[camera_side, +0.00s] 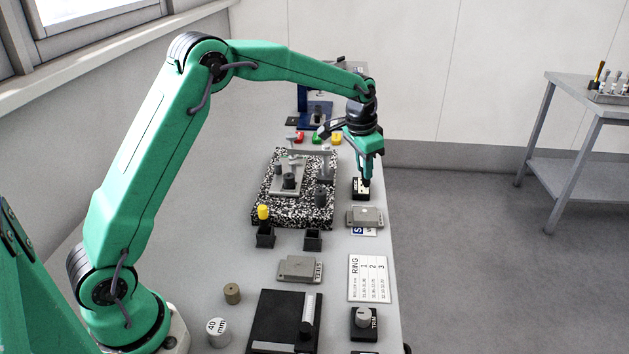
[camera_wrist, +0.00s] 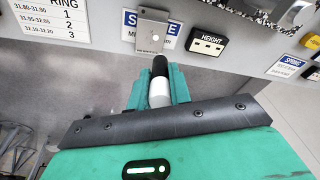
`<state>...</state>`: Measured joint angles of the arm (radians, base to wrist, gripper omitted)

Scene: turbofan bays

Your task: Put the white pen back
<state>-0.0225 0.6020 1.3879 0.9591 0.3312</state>
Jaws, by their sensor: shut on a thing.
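My gripper (camera_side: 366,176) is over the right edge of the bench, pointing down. In the wrist view my gripper (camera_wrist: 160,82) is shut on the white pen (camera_wrist: 160,93), which has a white body and a black end pointing away from the camera. In the side view the pen is mostly hidden and hard to make out.
A speckled block (camera_side: 262,195) with metal parts lies mid-bench. A black HEIGHT block (camera_wrist: 208,44) and a metal plate (camera_side: 366,216) are near my gripper. A ring card (camera_side: 369,278), a TITLE-like grey block (camera_side: 299,269) and a black device (camera_side: 276,320) lie nearer the camera.

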